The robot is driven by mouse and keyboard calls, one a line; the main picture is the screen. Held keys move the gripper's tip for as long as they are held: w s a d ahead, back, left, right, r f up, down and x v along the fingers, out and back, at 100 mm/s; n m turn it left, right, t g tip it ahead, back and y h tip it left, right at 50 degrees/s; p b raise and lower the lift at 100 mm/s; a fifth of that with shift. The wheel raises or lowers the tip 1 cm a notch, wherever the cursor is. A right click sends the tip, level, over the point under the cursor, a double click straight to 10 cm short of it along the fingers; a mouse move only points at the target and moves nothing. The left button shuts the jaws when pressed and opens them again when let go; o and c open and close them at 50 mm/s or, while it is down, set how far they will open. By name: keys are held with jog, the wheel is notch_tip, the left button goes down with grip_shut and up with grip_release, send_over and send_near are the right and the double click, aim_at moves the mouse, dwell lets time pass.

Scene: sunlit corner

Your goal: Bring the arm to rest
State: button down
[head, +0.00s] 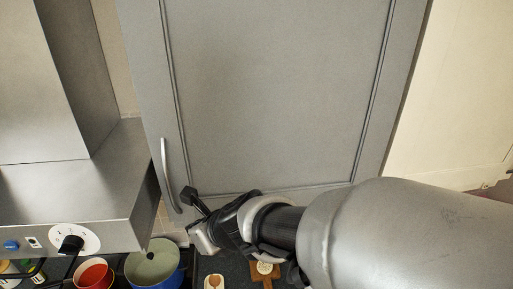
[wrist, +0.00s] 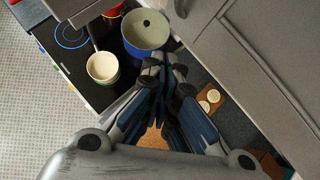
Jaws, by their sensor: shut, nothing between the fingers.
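My gripper (head: 190,193) is at the lower middle of the head view, close to the lower end of the grey cabinet door's handle (head: 167,172). I cannot tell whether it touches the handle or the door. In the wrist view my gripper (wrist: 164,62) has its fingertips together and holds nothing. My arm reaches in from the lower right of the head view.
A grey cabinet door (head: 275,90) fills the middle. A range hood (head: 75,195) is at left. Below are a blue pot (head: 155,265), a red pot (head: 93,273) and a board with pale rounds (wrist: 222,103). A black hob (wrist: 75,62) and tiled floor (wrist: 35,110) show in the wrist view.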

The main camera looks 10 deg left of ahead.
jog(key=s+d+f+n+h+b, duration=0.2)
jog(key=s+d+f+n+b, duration=0.2)
jog(key=d+f+n+b, duration=0.4)
jog(key=s+d+f+n+h+b, duration=0.3)
jog(key=s+d+f+n+b, duration=0.2)
jog(key=d+f+n+b, duration=0.3)
jog(key=s+d+f+n+h+b, duration=0.2)
jog(key=s+d+f+n+b, duration=0.3)
jog(key=d+f+n+b, duration=0.3)
jog(key=d+f+b, duration=0.4)
jog(key=d+b, duration=0.4)
jog(key=d, duration=0.3)
jog(key=shift+s+f+n+h+b, duration=0.15)
jog(key=shift+f+n+h+b, duration=0.15)
jog(key=shift+f+b, duration=0.1)
jog(key=shift+d, duration=0.1)
